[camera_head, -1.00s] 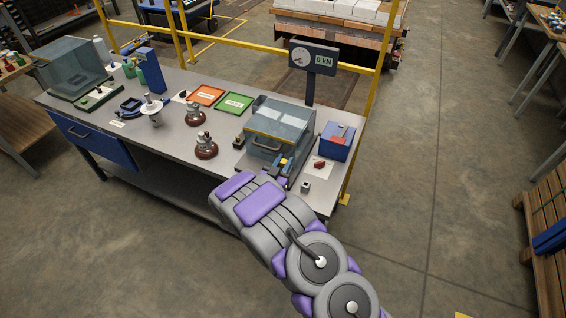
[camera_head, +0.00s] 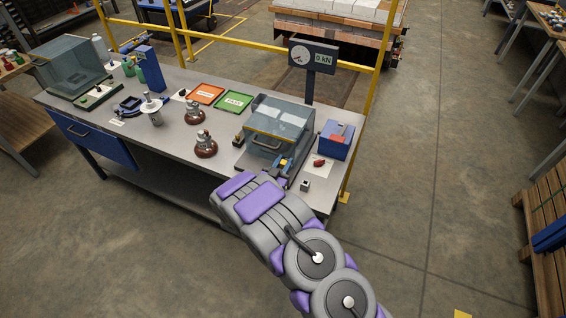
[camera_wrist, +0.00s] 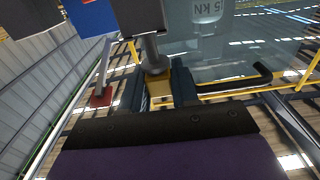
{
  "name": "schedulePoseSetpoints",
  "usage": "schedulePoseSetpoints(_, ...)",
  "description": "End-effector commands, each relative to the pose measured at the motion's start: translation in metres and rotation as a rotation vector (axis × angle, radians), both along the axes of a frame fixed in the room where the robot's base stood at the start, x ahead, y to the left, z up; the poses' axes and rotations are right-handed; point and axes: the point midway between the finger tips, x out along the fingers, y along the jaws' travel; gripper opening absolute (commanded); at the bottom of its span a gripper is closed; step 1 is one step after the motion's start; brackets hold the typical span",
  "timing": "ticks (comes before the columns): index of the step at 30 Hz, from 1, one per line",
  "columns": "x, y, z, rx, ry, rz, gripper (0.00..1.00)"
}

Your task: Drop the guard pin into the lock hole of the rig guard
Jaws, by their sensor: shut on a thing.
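The pin's grey stem (camera_wrist: 151,50) shows between the fingers, against a yellow lock part (camera_wrist: 160,89). The pin's tip and the lock hole are hidden, so I cannot tell whether the pin is in the hole. In the head view my arm hides most of the gripper.
A blue bin (camera_head: 335,141) stands right of the rig, with a red piece (camera_head: 319,163) and a small grey block (camera_head: 305,185) near it. Brown insulators (camera_head: 205,146) and orange and green trays (camera_head: 234,102) are to the left. A gauge display (camera_head: 313,57) stands behind.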

Motion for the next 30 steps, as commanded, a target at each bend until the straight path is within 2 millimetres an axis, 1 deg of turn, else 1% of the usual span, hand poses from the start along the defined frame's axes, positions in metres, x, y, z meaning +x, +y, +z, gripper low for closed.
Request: schedulePoseSetpoints(30,0.0,0.0,-0.022,0.0,-0.002,0.001,0.0)
